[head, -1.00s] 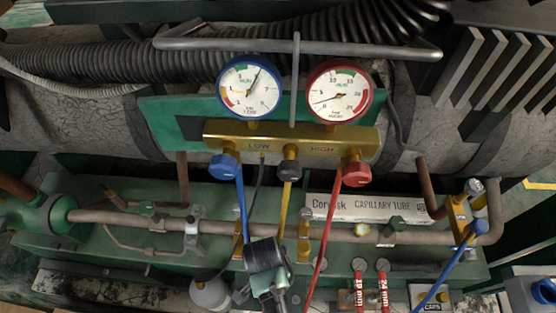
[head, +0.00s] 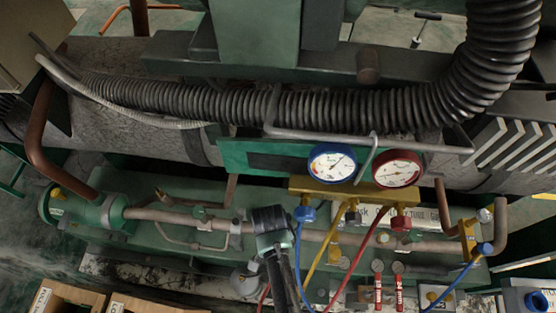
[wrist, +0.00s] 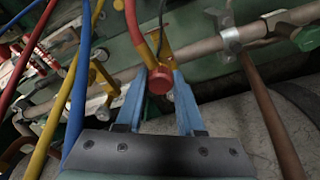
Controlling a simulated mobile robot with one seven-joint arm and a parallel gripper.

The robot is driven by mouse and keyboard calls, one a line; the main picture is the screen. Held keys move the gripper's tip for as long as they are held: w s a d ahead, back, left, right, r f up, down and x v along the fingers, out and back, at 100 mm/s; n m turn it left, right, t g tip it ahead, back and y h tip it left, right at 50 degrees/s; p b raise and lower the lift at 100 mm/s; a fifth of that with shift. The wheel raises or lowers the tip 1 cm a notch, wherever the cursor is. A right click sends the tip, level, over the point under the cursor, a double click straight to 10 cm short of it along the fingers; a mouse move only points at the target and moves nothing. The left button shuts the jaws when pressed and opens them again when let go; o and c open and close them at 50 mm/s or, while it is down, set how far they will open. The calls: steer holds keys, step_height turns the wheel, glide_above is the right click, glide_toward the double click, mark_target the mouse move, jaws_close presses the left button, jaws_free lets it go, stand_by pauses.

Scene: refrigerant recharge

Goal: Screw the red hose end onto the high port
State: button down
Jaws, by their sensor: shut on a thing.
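In the wrist view my gripper (wrist: 163,74) has its two blue fingers shut on the red hose end (wrist: 159,82). The red hose (wrist: 134,22) curves up and left from it. Brass-coloured fittings (wrist: 146,52) show just behind the hose end; I cannot tell whether they touch it or whether one is the high port. In the head view the gauge manifold (head: 346,191) has a blue gauge (head: 332,163) and a red gauge (head: 398,168). My gripper (head: 270,222) is left of the manifold, over the piping, with its fingertips hidden. Another stretch of red hose (head: 352,262) runs down from the manifold.
Blue (wrist: 80,85) and yellow hoses (wrist: 72,80) cross the wrist view's left side. A horizontal pipe (wrist: 195,45) with a metal clamp (wrist: 229,38) lies beyond the fingers. A ribbed black hose (head: 300,106) spans the back. Labelled boxes (head: 70,297) stand at bottom left.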

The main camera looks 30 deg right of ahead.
steer(key=shift+f+b, duration=3)
steer(key=shift+f, duration=0.1)
steer(key=shift+r, duration=0.15)
steer(key=shift+p, duration=0.75)
steer(key=shift+f+b, duration=0.85)
steer(key=shift+f, duration=0.2)
